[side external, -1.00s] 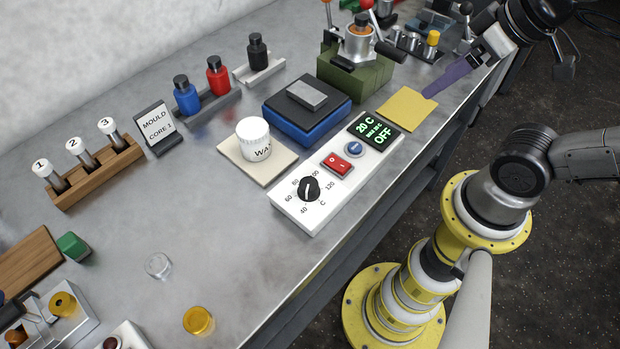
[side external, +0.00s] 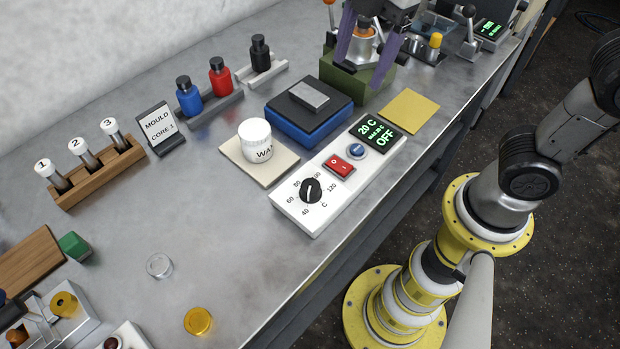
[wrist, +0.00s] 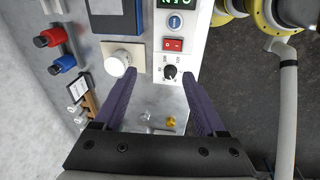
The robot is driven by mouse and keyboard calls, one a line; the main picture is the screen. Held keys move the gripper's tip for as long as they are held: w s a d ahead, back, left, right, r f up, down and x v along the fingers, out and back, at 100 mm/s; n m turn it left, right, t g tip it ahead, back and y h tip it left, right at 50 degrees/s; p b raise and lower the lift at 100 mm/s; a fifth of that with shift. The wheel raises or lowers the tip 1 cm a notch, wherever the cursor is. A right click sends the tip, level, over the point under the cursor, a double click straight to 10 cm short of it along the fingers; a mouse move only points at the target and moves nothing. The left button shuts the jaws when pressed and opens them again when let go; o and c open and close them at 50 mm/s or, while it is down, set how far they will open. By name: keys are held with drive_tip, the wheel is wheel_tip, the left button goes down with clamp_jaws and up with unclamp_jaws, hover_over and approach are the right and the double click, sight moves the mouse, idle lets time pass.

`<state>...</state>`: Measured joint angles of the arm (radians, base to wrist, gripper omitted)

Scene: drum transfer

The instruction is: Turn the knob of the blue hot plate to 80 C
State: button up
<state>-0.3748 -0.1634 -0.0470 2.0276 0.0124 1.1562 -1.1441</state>
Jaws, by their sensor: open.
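The blue hot plate (side external: 300,125) has a dark top bearing a grey slab. The white control panel (side external: 284,212) in front of it carries the black knob (side external: 311,190), with a scale from 40 to 120 C. The knob has a white mark; its exact setting is too small to read. The panel's display (side external: 372,133) shows 20 C and OFF. My gripper (side external: 360,72) is open, its purple fingers pointing down by the olive-green block, beyond the hot plate. In the wrist view my gripper (wrist: 159,75) is empty and the knob (wrist: 170,72) appears between the fingertips, near the right one.
A red switch (side external: 339,166) and a blue button (side external: 356,152) are on the panel. A white wax jar (side external: 255,140) stands on a cream pad left of it. The olive-green block (side external: 355,82) holds a metal vessel. A yellow sheet (side external: 411,110) lies right. The bench front-left of the panel is mostly clear.

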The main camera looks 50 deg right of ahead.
drive_tip(key=w+a+f+n+g, duration=0.1)
drive_tip(key=w+a+f+n, duration=0.15)
drive_tip(key=a, duration=0.35)
drive_tip(key=n+g+h, duration=0.1)
drive_tip(key=n, duration=0.1)
approach(310, 185)
drive_tip(key=shift+m, duration=0.25)
wheel_tip(310, 185, down, 9)
drive_tip(key=shift+s+d+f, duration=0.1)
drive_tip(key=shift+d+f, duration=0.05)
clamp_jaws()
